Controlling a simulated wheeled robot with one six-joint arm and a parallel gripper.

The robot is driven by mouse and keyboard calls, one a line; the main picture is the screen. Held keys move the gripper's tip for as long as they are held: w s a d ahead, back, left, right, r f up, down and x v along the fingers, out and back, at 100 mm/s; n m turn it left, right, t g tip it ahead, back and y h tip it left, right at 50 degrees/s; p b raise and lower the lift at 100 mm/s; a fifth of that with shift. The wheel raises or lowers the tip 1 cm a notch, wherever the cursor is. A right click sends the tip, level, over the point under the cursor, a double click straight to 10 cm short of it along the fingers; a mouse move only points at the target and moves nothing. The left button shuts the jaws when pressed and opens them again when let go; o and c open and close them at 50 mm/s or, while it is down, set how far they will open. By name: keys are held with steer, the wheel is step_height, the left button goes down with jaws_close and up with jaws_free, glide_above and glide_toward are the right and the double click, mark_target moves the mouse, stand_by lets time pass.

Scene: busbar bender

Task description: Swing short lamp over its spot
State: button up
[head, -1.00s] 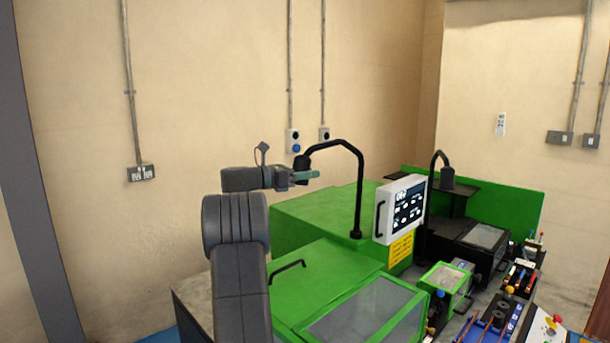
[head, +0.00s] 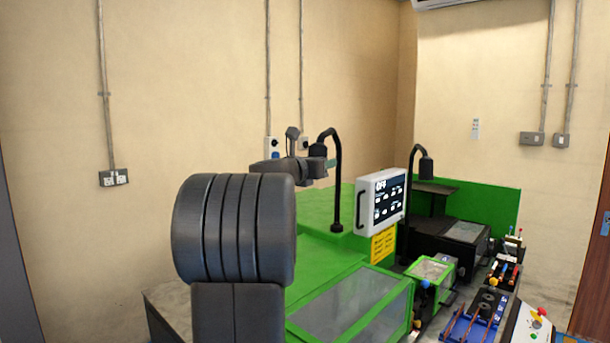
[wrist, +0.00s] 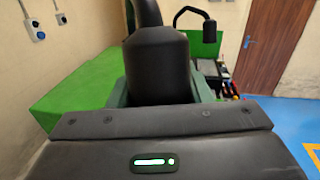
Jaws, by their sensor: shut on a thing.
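Two black gooseneck lamps stand on the machine. The near lamp, which looks like the shorter one, rises from the green cabinet top, and its neck (head: 338,180) arches over to the left. Its dark head (head: 317,150) hangs at my gripper (head: 316,165). In the wrist view the lamp head (wrist: 160,62) fills the middle between the greenish fingers of my gripper (wrist: 160,95), which are shut on it. The far lamp (head: 426,166) stands apart to the right, behind the control screen, and also shows in the wrist view (wrist: 210,30). No marked spot for the lamp is discernible.
The white control screen (head: 381,201) stands just right of the near lamp's post. The green cabinet (head: 322,208) lies under the held lamp. Wall sockets (head: 272,147) are behind. Tools and a button panel (head: 535,325) are at front right. Bare floor (wrist: 290,125) shows at right.

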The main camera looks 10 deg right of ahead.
steer(key=shift+o, duration=0.3)
steer(key=shift+n, duration=0.4)
steer(key=d, duration=0.1)
steer(key=s+d+b, duration=0.1)
steer(key=d, duration=0.1)
steer(key=s+d, duration=0.1)
steer(key=d, duration=0.1)
steer(key=shift+s+f+b, duration=0.1)
steer(key=shift+s+b, duration=0.05)
steer(key=shift+b, duration=0.25)
steer(key=shift+s+d, duration=0.2)
steer(key=shift+d, duration=0.6)
steer(key=o, duration=1.3)
steer(key=shift+s, duration=0.1)
steer(key=shift+o, duration=0.2)
steer(key=shift+a, duration=0.1)
